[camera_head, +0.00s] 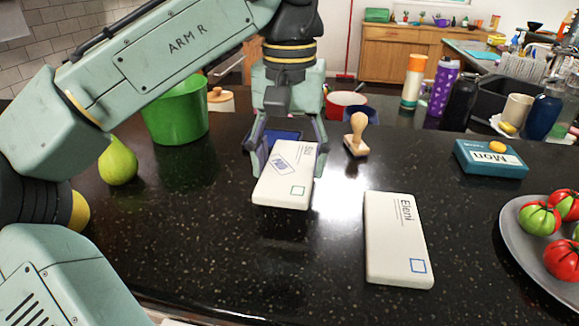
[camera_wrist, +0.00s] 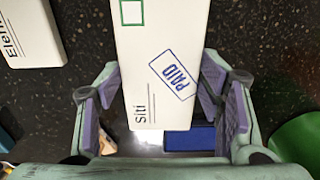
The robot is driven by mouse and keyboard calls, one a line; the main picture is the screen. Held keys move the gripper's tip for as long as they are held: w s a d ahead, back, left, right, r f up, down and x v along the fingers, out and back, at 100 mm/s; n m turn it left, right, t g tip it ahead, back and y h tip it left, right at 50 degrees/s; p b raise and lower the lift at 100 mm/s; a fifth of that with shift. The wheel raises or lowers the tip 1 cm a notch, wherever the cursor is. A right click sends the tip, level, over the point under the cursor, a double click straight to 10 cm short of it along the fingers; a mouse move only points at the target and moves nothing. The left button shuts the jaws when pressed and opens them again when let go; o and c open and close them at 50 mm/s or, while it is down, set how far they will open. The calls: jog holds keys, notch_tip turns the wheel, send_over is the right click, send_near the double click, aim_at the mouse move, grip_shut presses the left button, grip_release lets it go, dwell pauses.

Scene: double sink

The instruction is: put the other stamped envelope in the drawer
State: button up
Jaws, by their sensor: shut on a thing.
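My gripper (camera_head: 288,165) is shut on the long edges of a thick white envelope (camera_head: 284,190) labelled "Siti". This envelope bears a blue "PAID" stamp and a green square; it also shows between the fingers in the wrist view (camera_wrist: 160,50). I cannot tell for sure whether it clears the counter. A second white envelope (camera_head: 393,245), labelled "Eleni", lies flat on the counter to its right. It has a blue square and no "PAID" mark that I can see. A wooden-handled stamp (camera_head: 358,133) stands behind.
A blue ink pad (camera_wrist: 188,138) lies beyond the held envelope. A green pot (camera_head: 177,110) and a pear (camera_head: 118,163) are to the left. A teal "Mon" box (camera_head: 490,160) and a plate (camera_head: 515,235) of tomatoes are to the right. The dark counter (camera_head: 220,260) is clear in front.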

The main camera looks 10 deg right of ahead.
aim_at(289, 167)
jog(key=shift+f, duration=1.45)
jog(key=shift+f, duration=0.15)
jog(key=o, duration=1.1)
